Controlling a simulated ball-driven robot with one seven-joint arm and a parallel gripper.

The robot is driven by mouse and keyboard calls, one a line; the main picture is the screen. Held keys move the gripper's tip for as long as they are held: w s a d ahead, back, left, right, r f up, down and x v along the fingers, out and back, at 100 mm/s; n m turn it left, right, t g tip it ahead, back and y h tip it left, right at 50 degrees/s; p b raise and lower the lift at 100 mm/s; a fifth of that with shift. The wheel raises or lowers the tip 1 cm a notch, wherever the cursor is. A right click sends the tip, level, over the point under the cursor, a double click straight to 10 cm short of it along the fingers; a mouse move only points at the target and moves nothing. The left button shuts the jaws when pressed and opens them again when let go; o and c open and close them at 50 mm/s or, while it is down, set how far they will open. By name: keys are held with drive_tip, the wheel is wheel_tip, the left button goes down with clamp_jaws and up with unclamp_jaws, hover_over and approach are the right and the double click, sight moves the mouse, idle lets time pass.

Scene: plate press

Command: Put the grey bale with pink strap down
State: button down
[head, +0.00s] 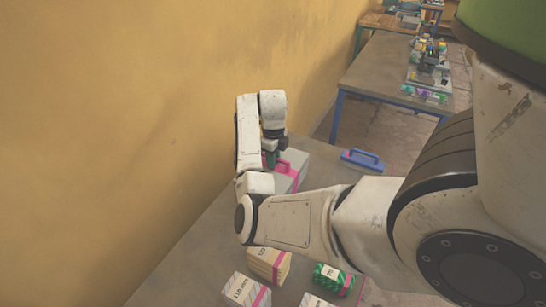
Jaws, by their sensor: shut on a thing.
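The grey bale with pink strap (296,160) is at the far part of the near table (205,237), close to the yellow wall. It has a pink handle on top, and part of it is hidden behind my arm. My gripper (273,158) points down at the bale's left side and is shut on its pink handle. The fingertips are small and partly hidden here. I cannot tell whether the bale touches the table or hangs just above it.
A blue-handled thing (362,160) lies right of the bale. Several strapped bundles, among them a cream one (268,264) and a green one (333,279), sit at the near edge. The yellow wall (120,120) borders the left. More tables (390,65) stand behind.

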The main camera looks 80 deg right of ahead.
drive_tip(key=c, duration=1.5)
unclamp_jaws()
drive_tip(key=shift+f, duration=0.15)
drive_tip(key=o, duration=0.4)
wheel_tip(320, 180, up, 12)
drive_tip(key=shift+r, duration=0.15)
